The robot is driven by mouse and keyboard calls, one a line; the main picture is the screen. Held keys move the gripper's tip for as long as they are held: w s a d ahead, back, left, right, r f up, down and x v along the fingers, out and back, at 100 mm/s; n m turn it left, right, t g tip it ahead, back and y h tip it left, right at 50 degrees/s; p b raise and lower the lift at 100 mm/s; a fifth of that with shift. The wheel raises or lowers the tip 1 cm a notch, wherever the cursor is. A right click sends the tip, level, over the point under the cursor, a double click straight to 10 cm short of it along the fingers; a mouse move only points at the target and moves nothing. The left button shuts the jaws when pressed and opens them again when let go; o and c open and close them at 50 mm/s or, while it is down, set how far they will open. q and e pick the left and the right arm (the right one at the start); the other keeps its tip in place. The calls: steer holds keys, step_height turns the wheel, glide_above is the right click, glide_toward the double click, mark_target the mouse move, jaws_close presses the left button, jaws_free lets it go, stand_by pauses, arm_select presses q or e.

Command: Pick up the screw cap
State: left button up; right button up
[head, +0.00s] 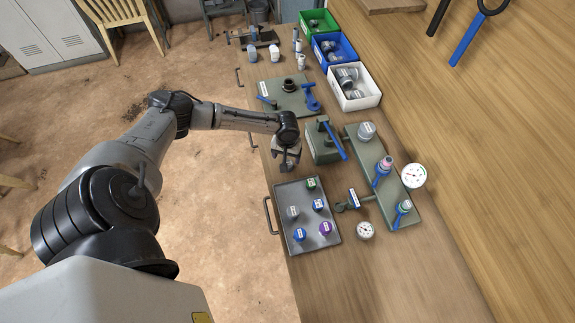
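A grey metal tray (277,193) on the bench holds several small caps or fittings. They are a green one (311,184), a grey one (293,212), a blue-and-white one (318,205), a blue one (299,234) and a purple one (325,228). I cannot tell which of these is the screw cap. My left gripper (287,165) points down just beyond the tray's far edge, apart from the pieces. Its fingers are too small to show whether they are open, and I see nothing held. My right gripper is out of view.
A green manifold (398,200) with valves and a gauge (413,176) stands right of the tray. A green block with a blue lever (334,138) is close to my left gripper. Green, blue and white bins (352,101) stand farther back. The near bench is clear.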

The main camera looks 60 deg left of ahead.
arm_select(q)
steer(key=shift+d+f, duration=0.15)
steer(key=shift+f, duration=2.45)
steer(key=shift+c, duration=0.4)
steer(key=c, duration=0.9)
